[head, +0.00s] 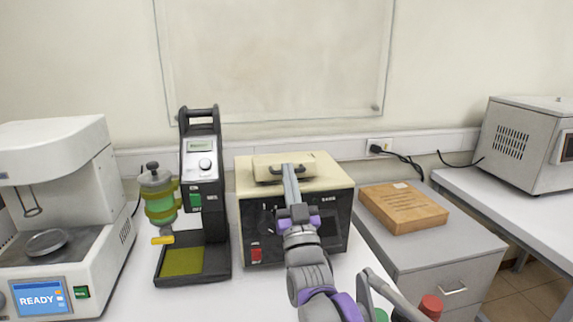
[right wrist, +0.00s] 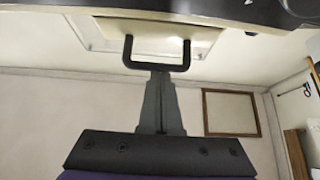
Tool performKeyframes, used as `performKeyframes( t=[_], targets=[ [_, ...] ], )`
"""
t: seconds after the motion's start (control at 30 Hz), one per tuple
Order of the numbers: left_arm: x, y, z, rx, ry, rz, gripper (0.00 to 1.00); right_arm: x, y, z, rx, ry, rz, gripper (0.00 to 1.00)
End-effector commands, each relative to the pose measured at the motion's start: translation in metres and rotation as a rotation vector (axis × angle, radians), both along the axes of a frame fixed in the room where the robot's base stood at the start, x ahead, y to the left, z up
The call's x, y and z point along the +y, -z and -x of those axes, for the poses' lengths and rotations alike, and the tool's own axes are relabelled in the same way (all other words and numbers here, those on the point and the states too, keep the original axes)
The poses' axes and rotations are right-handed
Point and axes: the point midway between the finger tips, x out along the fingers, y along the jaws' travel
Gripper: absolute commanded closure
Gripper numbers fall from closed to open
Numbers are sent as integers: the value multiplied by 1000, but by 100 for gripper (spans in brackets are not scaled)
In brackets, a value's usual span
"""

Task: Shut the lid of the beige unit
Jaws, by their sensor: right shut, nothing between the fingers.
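The beige unit (head: 343,180) stands on the bench in the middle of the head view, with a dark front and a red switch. Its beige lid (head: 318,160) lies low and roughly flat over the top; I cannot tell if it is fully seated. The lid has a dark handle at its front, seen as a black U in the right wrist view (right wrist: 187,55). My right gripper (head: 289,170) is shut and empty, its fingertips right at the handle; in the right wrist view the fingers (right wrist: 160,78) meet the handle's bar. Contact is unclear. My left gripper is out of view.
A dark stand (head: 192,262) with a green-filled vessel (head: 160,200) is close left of the unit. A white machine (head: 70,150) is far left. A wooden box (head: 403,207) sits on a grey cabinet (head: 440,255) to the right. A red cap (head: 431,305) shows at the bottom.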

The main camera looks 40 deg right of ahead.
Motion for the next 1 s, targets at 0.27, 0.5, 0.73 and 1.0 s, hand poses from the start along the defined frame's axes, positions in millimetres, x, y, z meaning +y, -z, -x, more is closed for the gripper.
performKeyframes(
  t=[0.27,0.5,0.73,1.0],
  targets=[
    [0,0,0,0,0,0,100,2,19,4,4,0,-2,100],
    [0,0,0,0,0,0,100,3,26,6,5,0,-3,100],
    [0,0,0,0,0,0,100,3,28,6,9,0,-5,100],
    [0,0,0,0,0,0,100,4,29,6,9,0,-5,100]
  ],
)
